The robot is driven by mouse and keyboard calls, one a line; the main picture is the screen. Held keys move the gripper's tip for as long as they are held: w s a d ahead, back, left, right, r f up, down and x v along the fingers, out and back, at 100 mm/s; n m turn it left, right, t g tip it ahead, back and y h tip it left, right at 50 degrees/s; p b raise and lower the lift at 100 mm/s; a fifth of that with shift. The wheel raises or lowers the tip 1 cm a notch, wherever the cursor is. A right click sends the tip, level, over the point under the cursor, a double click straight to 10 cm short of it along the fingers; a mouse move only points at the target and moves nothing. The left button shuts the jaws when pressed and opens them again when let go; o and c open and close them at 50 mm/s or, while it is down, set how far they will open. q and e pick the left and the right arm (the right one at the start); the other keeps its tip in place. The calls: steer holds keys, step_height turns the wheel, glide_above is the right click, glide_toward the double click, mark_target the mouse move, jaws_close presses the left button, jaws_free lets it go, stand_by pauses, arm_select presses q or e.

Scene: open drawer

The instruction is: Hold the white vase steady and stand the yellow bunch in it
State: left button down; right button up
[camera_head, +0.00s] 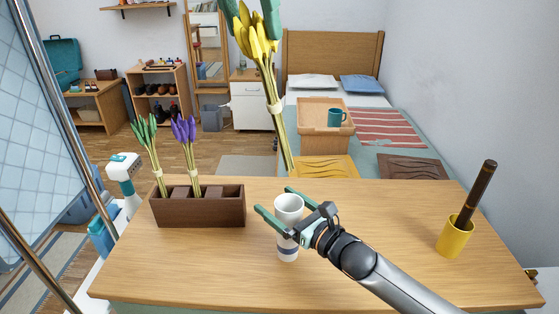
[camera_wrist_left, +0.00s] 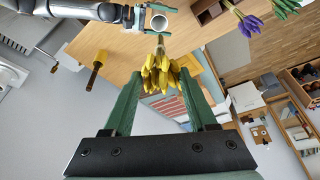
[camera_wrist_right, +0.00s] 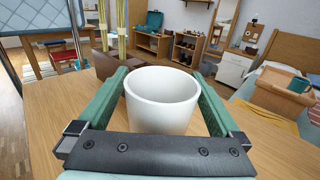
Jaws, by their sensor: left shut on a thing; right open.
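A brown divided box (camera_head: 200,212) on the table's left holds a green bunch (camera_head: 146,145) and a purple bunch (camera_head: 185,140). A yellow cup (camera_head: 455,238) with a dark stick stands at the right. The table (camera_head: 370,205) around the vase is mostly clear.

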steer(key=shift+a, duration=0.1)
steer(key=shift+c, duration=0.2)
jaws_close()
arm_select(q)
step_height(320, 180, down, 13)
stand_by(2.1)
steer(key=shift+c, duration=0.6)
jaws_free()
steer(key=v, duration=1.2)
steer(key=shift+s, duration=0.1)
